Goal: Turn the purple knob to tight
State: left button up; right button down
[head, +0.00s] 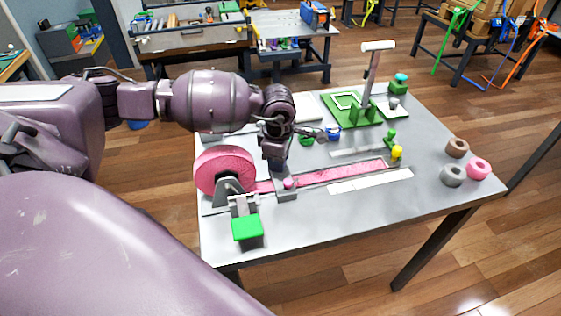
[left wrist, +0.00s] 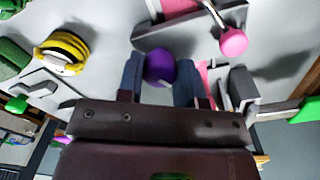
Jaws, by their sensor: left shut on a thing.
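The purple knob (left wrist: 160,67) shows in the left wrist view as a round purple ball between my left gripper's two dark fingers. My left gripper (left wrist: 160,80) is shut on it. In the head view my left gripper (head: 274,166) points down over the table fixture beside the pink reel, and it hides the knob there. A pink ball (head: 289,183) sits close to the fingers, on a lever seen in the left wrist view (left wrist: 233,43). My right gripper is not in view.
A pink strap (head: 340,173) runs right from the pink reel (head: 222,170) along the grey table (head: 320,225). A green pad (head: 247,227) stands at the front left. A green fixture with a post (head: 350,110) stands behind. Loose rolls, including a pink one (head: 479,169), lie at the right.

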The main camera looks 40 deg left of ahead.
pick_arm(q)
jog(key=shift+f+m, duration=0.15)
jog(key=shift+m, duration=0.35)
jog(key=shift+m+b, duration=0.45)
jog(key=shift+m, duration=0.05)
jog(key=shift+m+b, duration=0.55)
jog(key=shift+m, duration=1.15)
jog(key=shift+m+b, duration=0.4)
jog(key=shift+m, duration=0.1)
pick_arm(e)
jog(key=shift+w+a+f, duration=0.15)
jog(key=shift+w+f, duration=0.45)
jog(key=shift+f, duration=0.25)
pick_arm(q)
jog(key=shift+r, duration=0.2)
jog(key=o, duration=0.9)
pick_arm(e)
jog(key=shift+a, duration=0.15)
